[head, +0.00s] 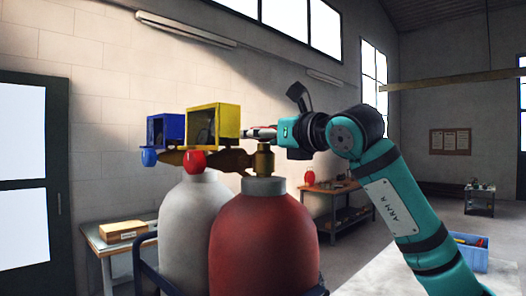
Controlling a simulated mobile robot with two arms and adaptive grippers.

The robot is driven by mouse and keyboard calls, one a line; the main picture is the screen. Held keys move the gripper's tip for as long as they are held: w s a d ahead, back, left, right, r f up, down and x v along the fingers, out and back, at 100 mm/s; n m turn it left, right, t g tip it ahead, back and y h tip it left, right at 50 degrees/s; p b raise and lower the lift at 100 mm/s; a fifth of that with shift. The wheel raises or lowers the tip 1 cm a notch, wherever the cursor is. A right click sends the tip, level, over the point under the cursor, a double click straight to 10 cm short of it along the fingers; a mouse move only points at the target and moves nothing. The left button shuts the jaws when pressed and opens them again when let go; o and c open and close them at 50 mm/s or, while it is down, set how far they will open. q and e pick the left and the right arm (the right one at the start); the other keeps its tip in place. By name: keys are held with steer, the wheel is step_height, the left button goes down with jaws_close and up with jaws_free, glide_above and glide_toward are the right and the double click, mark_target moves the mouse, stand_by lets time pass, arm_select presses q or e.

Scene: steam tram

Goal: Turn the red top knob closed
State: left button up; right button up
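A red gas cylinder (262,245) stands upright in front, with a brass valve (264,160) on its grey collar. A white cylinder (184,215) stands to its left. My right gripper (260,133), on the teal arm from the right, is at the top of the brass valve, seen from the side. Another red knob (194,161) hangs below the yellow box (207,125). My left gripper is not in view.
A blue box (165,130) with a blue knob (149,157) is left of the yellow one. A dark blue frame (147,270) holds the cylinders. A bench with a wooden box (123,231) stands behind left; another table (335,187) stands behind right. A blue crate (462,250) is at right.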

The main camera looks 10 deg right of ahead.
steer(key=m+h+b, duration=0.1)
steer(key=h, duration=0.1)
steer(key=m+t+h+b, duration=0.1)
steer(key=m+h+b, duration=0.1)
steer(key=h, duration=0.1)
steer(key=shift+f+m, duration=0.15)
steer(key=shift+m, duration=0.15)
steer(key=shift+m+h+b, duration=0.5)
steer(key=shift+m+h, duration=0.4)
steer(key=shift+h, duration=0.6)
steer(key=shift+m+h+b, duration=0.45)
steer(key=shift+m+h, duration=0.45)
steer(key=shift+h, duration=0.9)
steer(key=o, duration=1.2)
steer(key=shift+s+d, duration=0.1)
